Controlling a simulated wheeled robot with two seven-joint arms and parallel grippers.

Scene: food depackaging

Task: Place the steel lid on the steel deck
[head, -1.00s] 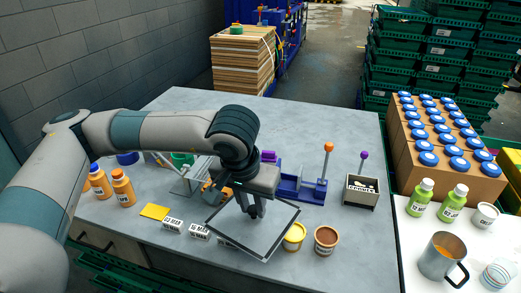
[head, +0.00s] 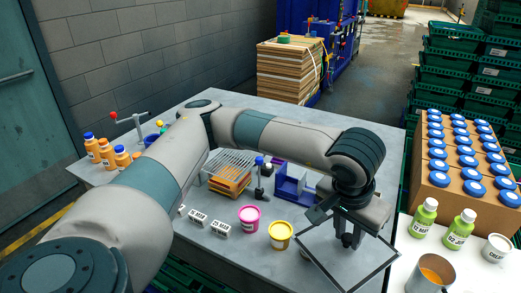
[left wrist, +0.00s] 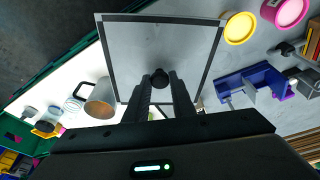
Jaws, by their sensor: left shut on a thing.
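The steel lid (head: 325,262) is a flat square grey panel with a dark rim and a small black knob. My left gripper (head: 347,240) is shut on the knob and holds the lid roughly level above the front right corner of the grey worktop (head: 222,243). In the left wrist view the lid (left wrist: 190,55) fills the upper middle, with the gripper's two fingers (left wrist: 160,82) at its knob. I cannot make out a steel deck distinct from the worktop. My right gripper is not in view.
A yellow pot (head: 280,236) and a pink pot (head: 249,219) stand left of the lid. A blue holder (head: 295,187) is behind. At right, a white counter (head: 408,244) bears a metal mug (head: 432,275) and green bottles (head: 425,218). Boxes with blue-capped jars stand beyond.

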